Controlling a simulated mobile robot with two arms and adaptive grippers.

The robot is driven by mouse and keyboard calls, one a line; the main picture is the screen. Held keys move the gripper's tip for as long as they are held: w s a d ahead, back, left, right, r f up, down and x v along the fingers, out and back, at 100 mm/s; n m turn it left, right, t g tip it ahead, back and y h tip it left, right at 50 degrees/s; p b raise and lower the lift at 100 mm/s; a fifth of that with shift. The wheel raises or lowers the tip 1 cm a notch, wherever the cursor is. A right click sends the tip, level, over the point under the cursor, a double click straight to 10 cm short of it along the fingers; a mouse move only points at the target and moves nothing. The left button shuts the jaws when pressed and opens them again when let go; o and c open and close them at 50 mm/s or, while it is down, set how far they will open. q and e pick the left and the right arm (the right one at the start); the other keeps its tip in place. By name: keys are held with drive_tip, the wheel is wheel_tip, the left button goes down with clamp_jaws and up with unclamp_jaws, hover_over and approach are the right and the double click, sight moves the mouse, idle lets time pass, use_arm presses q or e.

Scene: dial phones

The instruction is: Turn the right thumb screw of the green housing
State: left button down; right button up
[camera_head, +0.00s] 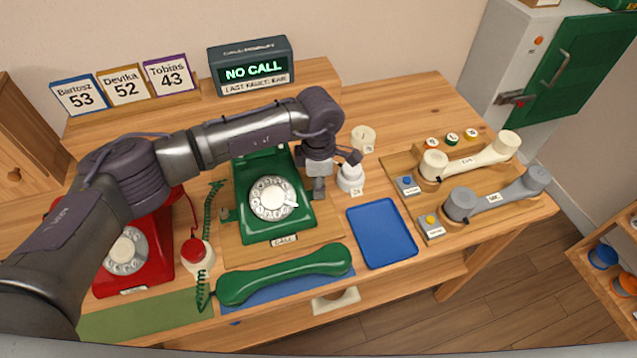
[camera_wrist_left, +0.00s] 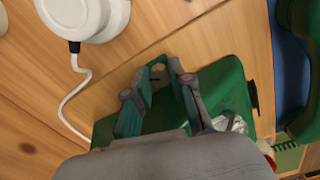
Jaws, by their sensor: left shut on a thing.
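The green housing (camera_head: 262,222) of the dial phone stands on a wooden board, its white dial facing up. My left gripper (camera_head: 319,190) is at the housing's right side, pointing down. In the head view the gripper hides this screw. A knob (camera_head: 228,215) shows on the housing's left side. My right gripper is in neither view.
The green handset (camera_head: 285,275) lies in front of the housing. A red phone (camera_head: 158,240) and red button (camera_head: 194,250) are left.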

use_arm(q)
drive_tip(key=shift+f+n+b, duration=0.15)
drive_tip(key=shift+n+b, duration=0.6)
drive_tip(key=shift+n, duration=0.15)
drive_tip(key=n+b, duration=0.1)
drive_tip(key=n, duration=0.1)
drive_tip(key=shift+n, duration=0.4)
drive_tip(key=shift+r, duration=0.2)
drive_tip(key=c, duration=1)
unclamp_jaws()
wheel_tip(320, 180, up, 12)
